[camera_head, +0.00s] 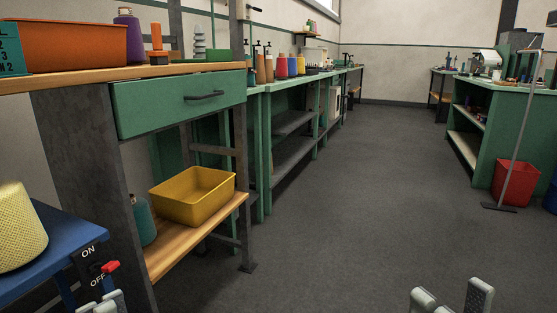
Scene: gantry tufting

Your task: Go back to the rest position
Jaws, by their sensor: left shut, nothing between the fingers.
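My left gripper (103,304) shows at the bottom left edge, with only its grey fingertips in view. It is shut and holds nothing. It is low in front of the blue stand with an ON/OFF plate (88,265) and a red switch lever (110,267), apart from the lever as far as I can see. My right gripper (451,298) shows at the bottom right, over the grey floor. Its two grey fingertips are apart with nothing visible between them. The rest of both grippers is cut off by the bottom edge.
A yellow cone (20,228) sits on the blue stand (52,232). A yellow bin (194,195) sits on a wooden shelf (178,250) under the green drawer (180,102). A red bucket (514,184) stands by the right bench. The middle floor (340,200) is clear.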

